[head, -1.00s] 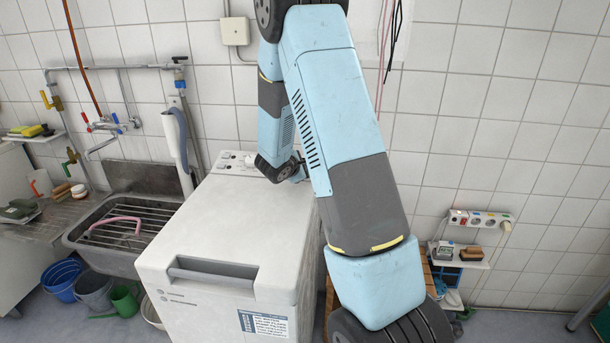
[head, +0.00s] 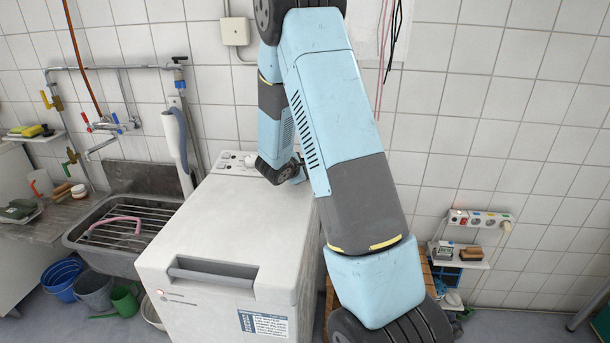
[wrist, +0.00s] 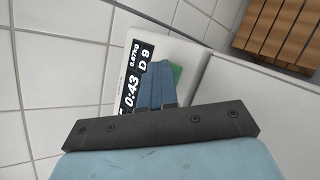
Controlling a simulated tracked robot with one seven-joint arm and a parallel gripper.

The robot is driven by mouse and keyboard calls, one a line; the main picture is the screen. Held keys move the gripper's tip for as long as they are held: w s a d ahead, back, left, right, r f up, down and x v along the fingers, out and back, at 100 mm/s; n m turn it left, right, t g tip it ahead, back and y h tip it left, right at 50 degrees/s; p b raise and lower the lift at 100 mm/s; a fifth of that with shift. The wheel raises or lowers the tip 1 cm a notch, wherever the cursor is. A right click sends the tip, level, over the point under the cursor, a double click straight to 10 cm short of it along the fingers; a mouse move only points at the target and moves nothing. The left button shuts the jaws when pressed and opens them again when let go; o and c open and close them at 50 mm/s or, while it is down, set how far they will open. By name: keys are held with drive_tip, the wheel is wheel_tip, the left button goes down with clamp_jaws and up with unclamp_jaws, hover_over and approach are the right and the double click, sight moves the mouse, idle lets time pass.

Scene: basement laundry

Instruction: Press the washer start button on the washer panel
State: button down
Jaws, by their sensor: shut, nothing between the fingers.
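The white washer (head: 215,230) stands in the middle of the head view. Its panel (head: 232,162) with knobs is at the back edge of the top, partly hidden by my wrist. In the wrist view, the panel's black display (wrist: 136,78) reads 0:43. A green button (wrist: 176,72) shows just right of the display, partly covered by my blue fingers. My gripper (wrist: 157,66) is shut and empty, its tips over the panel at the green button. I cannot tell whether they touch it. In the head view my own arm hides most of the gripper.
A sink (head: 125,225) with a rack and pipes is left of the washer. Buckets (head: 92,290) stand on the floor below it. A tiled wall is close behind the washer. A wooden slatted piece (wrist: 285,40) and a small shelf (head: 460,258) are to the right.

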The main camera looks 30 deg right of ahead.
drive_tip(key=shift+r, duration=0.1)
drive_tip(key=shift+s+a+r, duration=0.1)
drive_tip(key=shift+s+r, duration=0.1)
drive_tip(key=shift+r, duration=0.45)
drive_tip(key=shift+s+a+r, duration=0.15)
drive_tip(key=shift+s+r, duration=0.05)
drive_tip(key=shift+r, duration=0.6)
drive_tip(key=shift+s+a+r, duration=0.1)
drive_tip(key=shift+s+r, duration=0.1)
drive_tip(key=shift+r, duration=0.6)
drive_tip(key=shift+s+a+r, duration=0.15)
drive_tip(key=shift+s+r, duration=0.05)
drive_tip(key=shift+r, duration=0.6)
